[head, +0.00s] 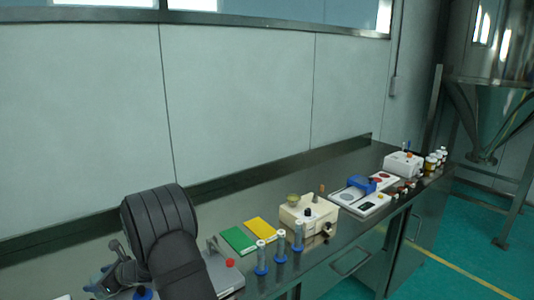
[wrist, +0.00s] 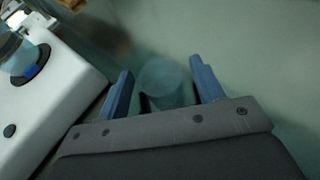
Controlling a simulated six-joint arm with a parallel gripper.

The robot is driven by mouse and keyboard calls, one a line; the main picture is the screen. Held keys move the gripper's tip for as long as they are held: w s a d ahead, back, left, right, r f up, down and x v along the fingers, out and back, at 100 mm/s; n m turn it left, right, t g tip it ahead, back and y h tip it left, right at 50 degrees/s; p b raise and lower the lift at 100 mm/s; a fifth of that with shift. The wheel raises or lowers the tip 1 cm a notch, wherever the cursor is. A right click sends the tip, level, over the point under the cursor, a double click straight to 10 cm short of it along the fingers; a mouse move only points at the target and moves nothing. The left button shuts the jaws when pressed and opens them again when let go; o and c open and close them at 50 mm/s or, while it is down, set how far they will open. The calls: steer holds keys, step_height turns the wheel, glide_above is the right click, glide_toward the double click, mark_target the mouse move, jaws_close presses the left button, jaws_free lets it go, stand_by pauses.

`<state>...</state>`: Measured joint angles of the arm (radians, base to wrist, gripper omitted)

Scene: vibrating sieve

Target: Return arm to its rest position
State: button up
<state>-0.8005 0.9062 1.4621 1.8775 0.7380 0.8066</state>
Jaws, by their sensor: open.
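My gripper (wrist: 160,68) shows in the wrist view with its two blue fingers spread apart. A blurred, round, teal-grey shape (wrist: 162,84) shows between the fingers. I cannot tell what it is or how far it lies from them; neither finger appears to touch it. In the head view, my dark arm (head: 180,262) rises from the bottom edge at the left end of the bench and bends over. It hides part of the bench, and I cannot make out the gripper clearly there.
A white device (wrist: 45,95) lies left of my gripper. Along the steel bench (head: 285,195) stand green (head: 238,240) and yellow (head: 262,228) plates, blue-based tubes (head: 280,247), a cream device (head: 305,215), a white panel (head: 350,196) and small bottles (head: 430,163). The wall (head: 240,100) is close behind.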

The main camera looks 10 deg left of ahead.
steer(key=shift+r, duration=1.85)
